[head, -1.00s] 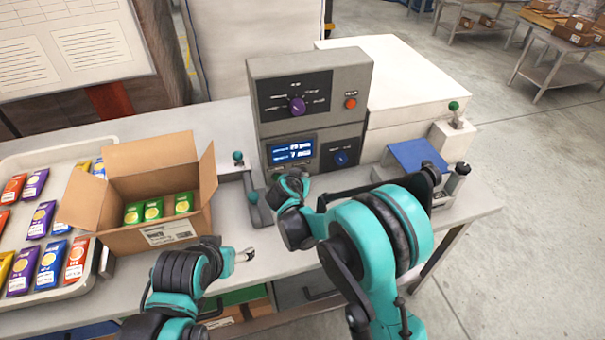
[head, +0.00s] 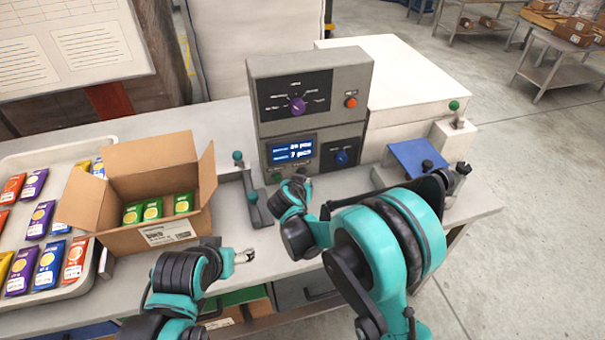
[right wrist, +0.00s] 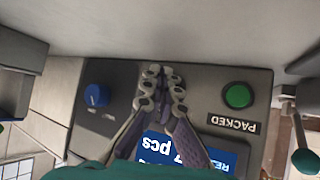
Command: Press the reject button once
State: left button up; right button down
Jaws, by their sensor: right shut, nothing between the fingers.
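A grey control unit (head: 258,105) stands on the table. No label reading reject is legible. My right gripper (head: 304,184) is shut and empty in front of the lower panel; in the right wrist view its fingertips (right wrist: 162,74) lie between the blue control and the green button. My left gripper (head: 246,256) hangs near the table's front edge.
An open carton (head: 170,235) with green packs stands left of the unit, beside a tray (head: 95,268) of coloured packs. A lever with a teal ball (head: 238,156) stands between carton and unit. A white cabinet (head: 405,75) and a blue plate (head: 412,156) are at right.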

jog(key=shift+s+d, duration=0.25)
jog(key=shift+s, duration=0.45)
jog(key=shift+s+d, duration=0.2)
jog(key=shift+s, duration=0.5)
jog(key=shift+s+d, duration=0.25)
jog(key=shift+s, duration=0.45)
jog(key=shift+g, duration=0.5)
jog(key=s+d+r, duration=0.1)
jog(key=d, duration=0.1)
jog(key=s+d+r, duration=0.1)
jog(key=d+r, duration=0.1)
jog(key=s+d+r, duration=0.1)
jog(key=d, duration=0.1)
jog(key=shift+s+r, duration=0.15)
jog(key=shift+r, duration=0.1)
jog(key=s+d+r, duration=0.1)
jog(key=s+d, duration=0.3)
jog(key=s, duration=0.3)
jog(key=s+d+r+n+g+y, duration=0.1)
jog(key=s+d+r, duration=0.1)
jog(key=s, duration=0.6)
jog(key=s+d+r+n+g+y, duration=0.1)
jog(key=s+d, duration=0.4)
jog(key=s, duration=0.2)
jog(key=shift+s+d+r, duration=0.3)
jog(key=shift+s, duration=0.1)
